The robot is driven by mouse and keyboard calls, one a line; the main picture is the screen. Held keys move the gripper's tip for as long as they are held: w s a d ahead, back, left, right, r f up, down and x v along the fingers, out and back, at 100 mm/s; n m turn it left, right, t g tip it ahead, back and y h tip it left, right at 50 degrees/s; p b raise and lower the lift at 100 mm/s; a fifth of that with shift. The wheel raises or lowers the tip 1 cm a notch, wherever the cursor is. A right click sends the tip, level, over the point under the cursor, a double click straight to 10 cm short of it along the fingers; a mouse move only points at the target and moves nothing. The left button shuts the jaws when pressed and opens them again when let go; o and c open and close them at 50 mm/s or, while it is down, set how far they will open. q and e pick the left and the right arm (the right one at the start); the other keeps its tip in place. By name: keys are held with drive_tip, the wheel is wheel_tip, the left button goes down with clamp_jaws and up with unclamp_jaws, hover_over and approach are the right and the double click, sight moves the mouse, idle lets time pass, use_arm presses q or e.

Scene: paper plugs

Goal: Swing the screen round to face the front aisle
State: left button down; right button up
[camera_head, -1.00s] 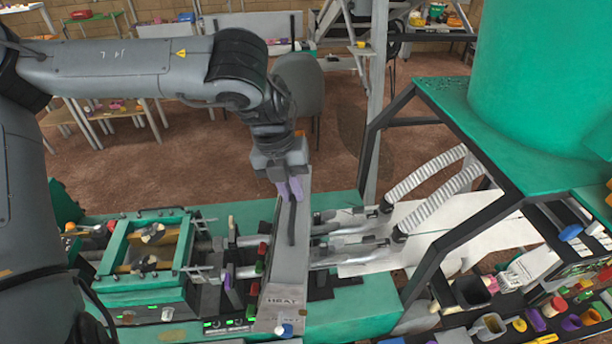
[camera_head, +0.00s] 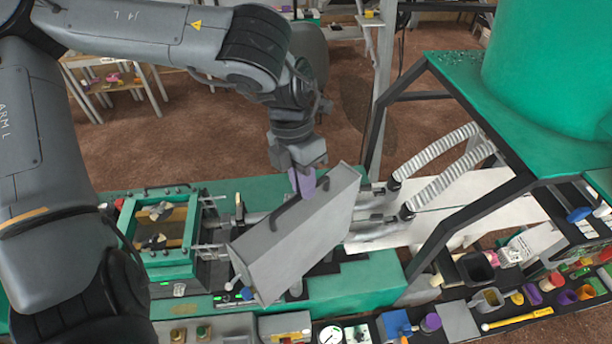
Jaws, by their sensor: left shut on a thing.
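The screen (camera_head: 300,240) is a grey box-like panel standing on the green machine bench in the middle of the head view. It is turned at an angle, its near end to the lower left and its far end to the upper right. A dark bar handle (camera_head: 283,216) runs along its facing side. My left gripper (camera_head: 304,190), with purple fingers, is shut at the handle's upper end, at the screen's far part. The exact contact is partly hidden by the fingers. My right gripper is out of view.
A green frame (camera_head: 126,222) stands left of the screen. White ribbed hoses (camera_head: 440,148) and a dark post frame (camera_head: 428,252) stand to the right. Bins and coloured parts (camera_head: 540,284) line the lower right. Gauges and buttons (camera_head: 330,335) lie along the front edge.

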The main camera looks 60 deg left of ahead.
use_arm(q)
drive_tip(key=shift+d+r+m, duration=0.1)
drive_tip(key=shift+m, duration=0.2)
drive_tip(key=c, duration=1.1)
unclamp_jaws()
drive_tip(key=r, duration=0.3)
drive_tip(key=a+r, duration=0.1)
drive_tip(key=r, duration=0.3)
drive_tip(key=a+r+b, duration=0.1)
drive_tip(key=r, duration=0.2)
drive_tip(key=shift+s+a+r, duration=0.1)
drive_tip(key=shift+s+r, duration=0.1)
drive_tip(key=shift+r, duration=0.05)
